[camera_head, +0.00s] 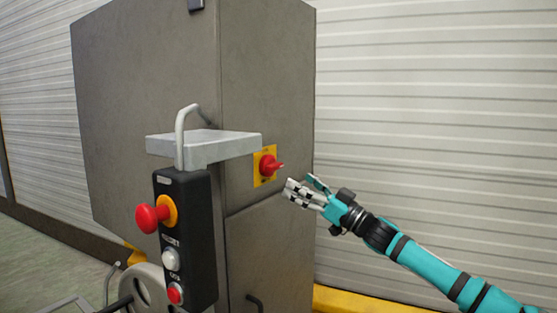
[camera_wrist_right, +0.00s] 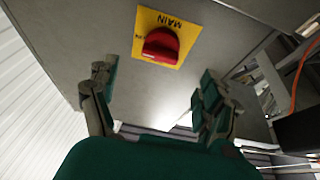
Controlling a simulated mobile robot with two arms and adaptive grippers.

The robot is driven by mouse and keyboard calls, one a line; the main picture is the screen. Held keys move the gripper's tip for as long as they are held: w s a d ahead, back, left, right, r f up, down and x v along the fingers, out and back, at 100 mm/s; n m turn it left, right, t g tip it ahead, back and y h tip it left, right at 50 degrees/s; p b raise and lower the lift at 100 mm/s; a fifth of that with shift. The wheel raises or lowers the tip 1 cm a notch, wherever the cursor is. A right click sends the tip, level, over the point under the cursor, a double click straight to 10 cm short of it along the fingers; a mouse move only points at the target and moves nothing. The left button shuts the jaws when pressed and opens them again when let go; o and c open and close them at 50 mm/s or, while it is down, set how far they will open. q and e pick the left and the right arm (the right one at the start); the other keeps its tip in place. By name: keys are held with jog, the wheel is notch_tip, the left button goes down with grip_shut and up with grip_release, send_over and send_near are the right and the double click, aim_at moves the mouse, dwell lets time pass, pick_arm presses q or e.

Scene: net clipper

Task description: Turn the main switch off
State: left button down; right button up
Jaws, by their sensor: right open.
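The main switch (camera_head: 269,165) is a red rotary knob on a yellow plate, on the right side face of the grey cabinet. In the right wrist view the red knob (camera_wrist_right: 160,45) shows near the top, on a plate marked MAIN. My right gripper (camera_head: 302,187) is just to the right of the switch and slightly below it, apart from it. In the wrist view the fingers of the right gripper (camera_wrist_right: 155,90) are spread, with nothing between them. The knob lies beyond the fingertips. My left gripper is not in view.
A black control box (camera_head: 186,240) with a red emergency button (camera_head: 150,217) and smaller buttons stands left of the switch. A grey shelf (camera_head: 205,146) with a handle juts out close to the switch's left. Right of the cabinet (camera_head: 150,110) is open room before a ribbed wall.

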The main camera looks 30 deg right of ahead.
aim_at(278, 169)
jog(key=p+x, duration=0.3)
jog(key=x, duration=0.4)
jog(key=shift+r, duration=0.15)
jog(key=shift+w+a, duration=0.25)
jog(key=shift+w, duration=0.2)
jog(key=c, duration=1.2)
